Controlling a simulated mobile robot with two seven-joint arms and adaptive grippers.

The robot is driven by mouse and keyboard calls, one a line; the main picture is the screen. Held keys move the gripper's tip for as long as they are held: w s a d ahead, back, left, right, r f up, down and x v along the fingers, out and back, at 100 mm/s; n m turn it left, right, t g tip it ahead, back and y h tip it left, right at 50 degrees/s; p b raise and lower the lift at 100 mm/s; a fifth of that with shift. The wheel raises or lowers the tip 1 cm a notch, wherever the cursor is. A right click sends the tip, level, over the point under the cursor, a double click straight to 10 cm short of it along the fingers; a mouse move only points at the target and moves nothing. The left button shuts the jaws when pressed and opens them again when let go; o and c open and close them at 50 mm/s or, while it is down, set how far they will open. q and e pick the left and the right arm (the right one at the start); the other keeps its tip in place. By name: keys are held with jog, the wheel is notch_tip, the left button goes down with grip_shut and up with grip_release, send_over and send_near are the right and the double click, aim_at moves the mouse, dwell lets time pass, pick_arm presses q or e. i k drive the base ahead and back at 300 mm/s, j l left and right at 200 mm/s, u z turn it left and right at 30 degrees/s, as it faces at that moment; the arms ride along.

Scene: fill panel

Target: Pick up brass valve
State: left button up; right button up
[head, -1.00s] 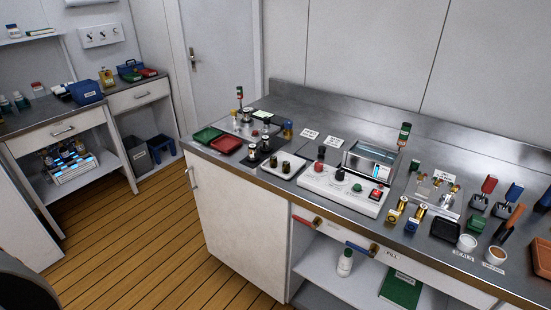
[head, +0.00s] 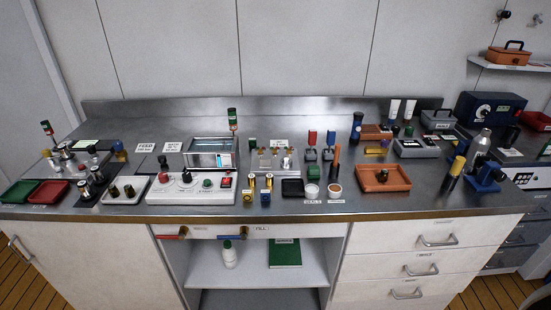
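Several brass-coloured parts stand on the steel counter, and I cannot tell for sure which one is the brass valve. Two small upright brass pieces, the left one (head: 251,184) and the right one (head: 269,182), stand side by side near the counter's middle front. A metal plate with brass fittings (head: 272,158) is just behind them. A small dark brass-toned part (head: 382,176) lies in an orange tray (head: 369,186) to the right. Neither of my grippers is in view.
A white control box (head: 190,197) with knobs stands left of the brass pieces. A black tray (head: 292,188) and small white cups (head: 312,191) are to their right. Red and green trays (head: 48,192) are at far left. Open shelves and drawers (head: 424,267) are below.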

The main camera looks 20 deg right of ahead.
aim_at(383, 176)
jog(key=z, duration=1.35)
